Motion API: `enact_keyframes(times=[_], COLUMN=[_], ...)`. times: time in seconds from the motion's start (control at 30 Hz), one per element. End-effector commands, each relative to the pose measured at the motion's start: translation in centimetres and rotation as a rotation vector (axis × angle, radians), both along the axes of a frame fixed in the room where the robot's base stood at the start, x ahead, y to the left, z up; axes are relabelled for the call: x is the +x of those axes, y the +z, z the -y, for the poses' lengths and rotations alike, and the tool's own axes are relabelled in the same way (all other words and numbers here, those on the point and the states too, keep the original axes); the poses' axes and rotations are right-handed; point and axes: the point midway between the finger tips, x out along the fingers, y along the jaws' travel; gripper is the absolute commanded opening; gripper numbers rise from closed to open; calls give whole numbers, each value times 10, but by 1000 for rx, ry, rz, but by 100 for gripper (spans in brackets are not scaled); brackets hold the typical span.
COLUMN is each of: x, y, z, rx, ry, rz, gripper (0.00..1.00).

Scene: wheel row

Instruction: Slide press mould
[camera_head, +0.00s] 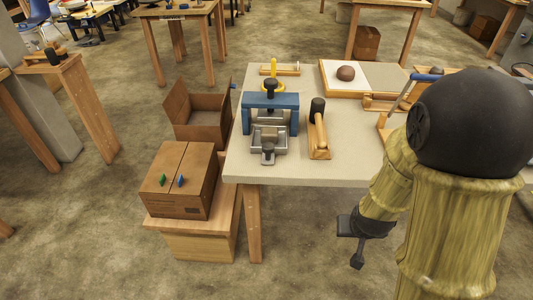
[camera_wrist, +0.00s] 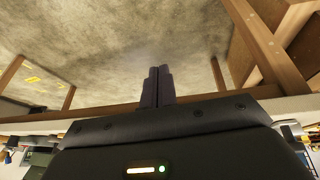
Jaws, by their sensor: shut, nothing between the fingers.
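The press (camera_head: 284,103) is a blue frame with a yellow upright handle, on the left part of the light table.
A white board (camera_head: 335,78) with a brown lump lies at the back. Cardboard boxes (camera_head: 180,182) stand left of the table (camera_head: 355,165). The floor in front is clear.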

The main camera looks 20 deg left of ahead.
Motion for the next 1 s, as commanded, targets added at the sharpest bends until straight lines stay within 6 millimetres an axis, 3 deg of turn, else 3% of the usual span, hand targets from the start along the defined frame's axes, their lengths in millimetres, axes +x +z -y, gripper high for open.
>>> enact_keyframes(times=[0.23,0.47,0.77,1.0], x=[27,49,57,26], y=[-25,-25,14,57], z=[-28,-54,-119,-197], rx=[-183,-404,-697,-865], ry=[170,394,807,1179], rz=[165,396,811,1207], gripper=[0,0,0,0])
